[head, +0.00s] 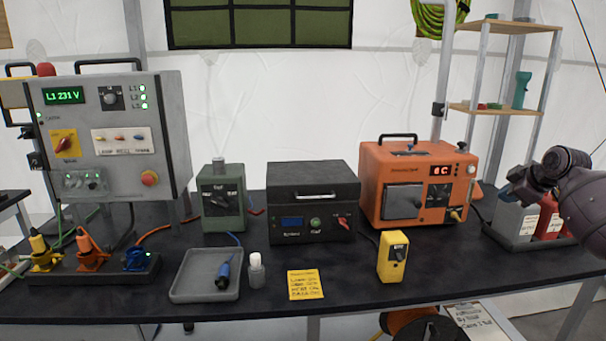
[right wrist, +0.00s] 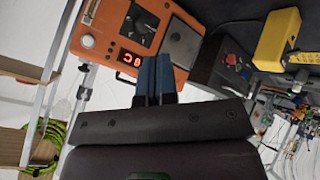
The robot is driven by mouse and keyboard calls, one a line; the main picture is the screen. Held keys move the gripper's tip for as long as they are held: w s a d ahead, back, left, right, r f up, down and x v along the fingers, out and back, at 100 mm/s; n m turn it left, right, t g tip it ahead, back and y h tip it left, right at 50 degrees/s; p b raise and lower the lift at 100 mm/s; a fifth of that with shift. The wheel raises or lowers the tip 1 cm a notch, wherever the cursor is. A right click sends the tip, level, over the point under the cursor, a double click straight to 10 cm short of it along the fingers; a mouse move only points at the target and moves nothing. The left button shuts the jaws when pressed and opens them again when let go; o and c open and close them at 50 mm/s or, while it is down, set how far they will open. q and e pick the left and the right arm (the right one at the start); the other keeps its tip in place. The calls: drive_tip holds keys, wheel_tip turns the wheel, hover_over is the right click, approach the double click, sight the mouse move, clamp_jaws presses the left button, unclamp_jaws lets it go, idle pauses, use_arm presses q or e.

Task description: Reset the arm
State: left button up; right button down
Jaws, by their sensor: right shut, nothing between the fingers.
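My right gripper (head: 510,190) is at the right side of the head view, above the right end of the dark table (head: 350,282). Its arm comes in from the right edge. In the right wrist view, its two blue fingers (right wrist: 154,78) lie close together with nothing between them. The orange device (head: 385,160) with a red display stands to the left of the gripper; it also shows beyond the fingers in the right wrist view (right wrist: 105,45). My left gripper is not in view.
A tray with grey and red containers (head: 549,222) stands below the right gripper. A shelf rack (head: 505,108) rises behind it. The black box (head: 312,190), green device (head: 223,198), yellow meter (head: 393,257) and grey tray (head: 190,292) occupy the table. The front right tabletop is clear.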

drive_tip(key=w+a+f+m+t+h, duration=0.2)
drive_tip(key=a+f+m+t, duration=0.15)
drive_tip(key=a, duration=0.65)
drive_tip(key=s+a+f+t+y, duration=0.2)
drive_tip(key=s+a+f+t, duration=0.1)
drive_tip(key=s+a+f, duration=1)
drive_tip(key=s+a+f+m+g, duration=0.1)
drive_tip(key=s+a+f, duration=0.1)
drive_tip(key=s+f, duration=0.4)
drive_tip(key=s+a+f+m+g, duration=0.2)
drive_tip(key=s+f, duration=0.5)
drive_tip(key=s, duration=0.9)
drive_tip(key=s+a+f+m+g+h, duration=0.1)
drive_tip(key=s+a+f+m, duration=0.1)
drive_tip(key=s+f, duration=0.5)
drive_tip(key=s+a+p, duration=0.1)
drive_tip(key=s, duration=0.4)
drive_tip(key=shift+f, duration=0.15)
drive_tip(key=shift+s+a, duration=0.1)
